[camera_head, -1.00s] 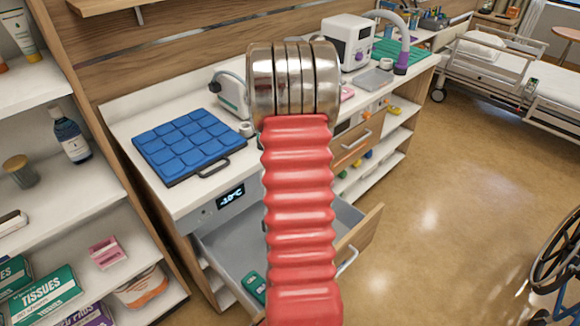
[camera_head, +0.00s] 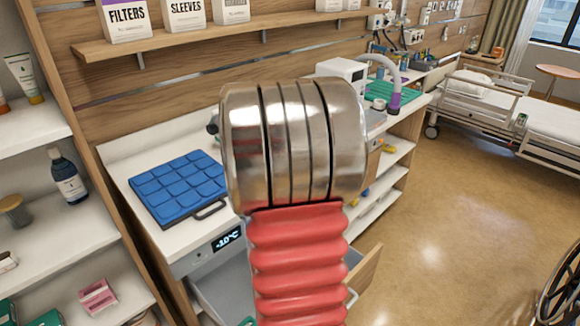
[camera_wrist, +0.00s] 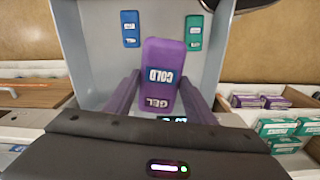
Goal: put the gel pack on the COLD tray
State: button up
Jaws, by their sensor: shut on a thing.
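The purple gel pack (camera_wrist: 163,70), with upside-down "COLD" and "GEL" lettering, is between the two fingers of my gripper (camera_wrist: 161,84) in the wrist view. The gripper is shut on it, and the pack appears above the open drawer. In the head view my arm hides the gripper and the pack. A tray with a blue quilted top (camera_head: 180,186) and a dark handle lies on the white counter at left. No COLD label is readable on it there.
The open drawer (camera_wrist: 217,62) holds a blue pack (camera_wrist: 130,28) and a teal pack (camera_wrist: 194,32). The drawer front (camera_head: 362,284) sticks out below the counter. Shelves with bottles (camera_head: 67,177) and boxes stand at left. A wall shelf (camera_head: 190,44) runs above the counter.

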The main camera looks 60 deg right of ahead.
jog(key=w+a+r+n, duration=0.1)
jog(key=w+a+r, duration=0.25)
jog(key=w, duration=0.35)
jog(key=w+a+r+n, duration=0.1)
jog(key=w+a+r, duration=0.2)
jog(key=w+r, duration=0.3)
jog(key=w+a+r+n, duration=0.1)
jog(key=w+a+r, duration=0.2)
jog(key=w, duration=0.6)
jog(key=w+a+r+n, duration=0.2)
jog(key=w+a, duration=0.3)
jog(key=a, duration=0.6)
jog(key=w+a+r+n, duration=0.1)
jog(key=w+a, duration=0.3)
jog(key=a, duration=0.7)
jog(key=shift+w+a+r+n, duration=0.4)
jog(key=shift+n, duration=0.3)
jog(key=shift+s, duration=0.15)
